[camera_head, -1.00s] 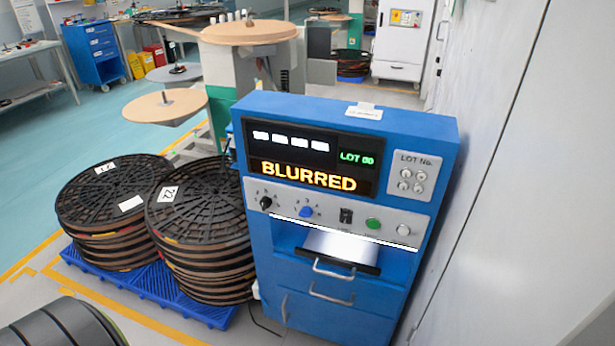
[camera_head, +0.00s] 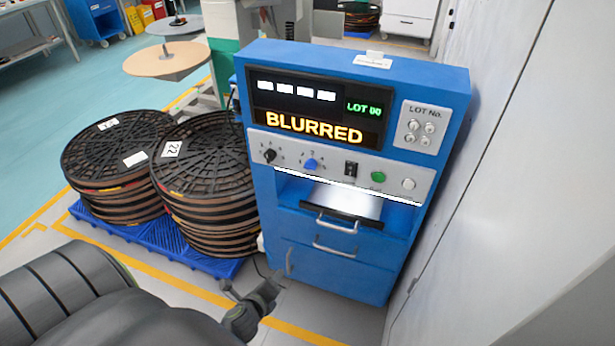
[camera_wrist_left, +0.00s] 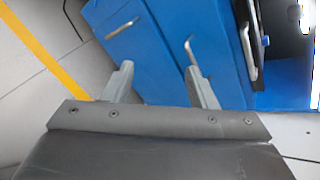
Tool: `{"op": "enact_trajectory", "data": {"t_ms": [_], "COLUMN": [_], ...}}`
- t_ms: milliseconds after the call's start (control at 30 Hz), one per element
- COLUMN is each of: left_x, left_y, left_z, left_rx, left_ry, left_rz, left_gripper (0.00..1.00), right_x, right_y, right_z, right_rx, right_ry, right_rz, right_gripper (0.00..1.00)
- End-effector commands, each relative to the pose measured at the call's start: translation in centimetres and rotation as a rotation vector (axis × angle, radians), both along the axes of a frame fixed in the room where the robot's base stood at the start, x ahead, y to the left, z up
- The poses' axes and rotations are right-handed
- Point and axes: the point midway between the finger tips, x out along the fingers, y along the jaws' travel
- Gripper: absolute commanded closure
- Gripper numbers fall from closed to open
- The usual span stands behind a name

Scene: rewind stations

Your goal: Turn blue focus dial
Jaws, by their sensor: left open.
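The blue focus dial (camera_head: 311,164) is a small blue knob on the grey control panel of the blue machine (camera_head: 420,75). It sits between a black knob (camera_head: 269,155) and a black switch (camera_head: 351,168). The display (camera_head: 314,128) above it reads BLURRED in orange. My left gripper (camera_head: 252,288) is low in front of the machine, below and left of the dial and apart from it. In the left wrist view its fingers (camera_wrist_left: 158,85) are spread and empty, facing the machine's lower drawers and handles. The dial is not visible there. My right gripper is not in view.
A green button (camera_head: 378,177) and a white button (camera_head: 408,184) lie right of the dial. Drawer handles (camera_head: 336,226) stick out below the panel. Stacked black reels (camera_head: 205,160) stand on a blue pallet (camera_head: 215,267) at left. A white wall (camera_head: 500,130) is close at right.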

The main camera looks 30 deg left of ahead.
Motion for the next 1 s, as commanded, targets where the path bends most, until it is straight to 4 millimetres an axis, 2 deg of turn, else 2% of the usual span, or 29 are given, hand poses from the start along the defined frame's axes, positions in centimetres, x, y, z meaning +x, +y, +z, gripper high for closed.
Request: {"op": "enact_trajectory", "data": {"t_ms": [33, 100, 200, 300, 400, 500, 667, 1000], "left_x": [1.6, 3.4, 5.0, 5.7, 6.0, 6.0, 7.0, 12.9], "left_y": [0.0, -0.1, -0.4, -0.8, -1.1, -1.2, -1.0, 0.4], "left_z": [3.1, 7.4, 13.1, 17.8, 21.0, 22.6, 23.1, 23.0], "left_rx": [0.137, 0.348, 0.637, 0.875, 1.038, 1.123, 1.149, 1.146], "left_ry": [-0.043, -0.092, -0.147, -0.183, -0.2, -0.206, -0.208, -0.207], "left_rz": [-0.079, -0.176, -0.272, -0.324, -0.345, -0.352, -0.354, -0.353], "left_gripper": [0.48, 0.48, 0.48, 0.48, 0.48, 0.48, 0.48, 0.48], "right_x": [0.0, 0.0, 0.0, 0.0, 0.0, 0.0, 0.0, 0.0], "right_y": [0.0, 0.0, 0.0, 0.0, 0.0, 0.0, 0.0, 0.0], "right_z": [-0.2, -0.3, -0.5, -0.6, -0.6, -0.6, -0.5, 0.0], "right_rx": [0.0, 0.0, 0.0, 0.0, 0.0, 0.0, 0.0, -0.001], "right_ry": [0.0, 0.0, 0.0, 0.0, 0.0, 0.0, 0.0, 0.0], "right_rz": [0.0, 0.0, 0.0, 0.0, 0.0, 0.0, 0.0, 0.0], "right_gripper": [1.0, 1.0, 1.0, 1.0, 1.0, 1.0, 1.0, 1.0]}}
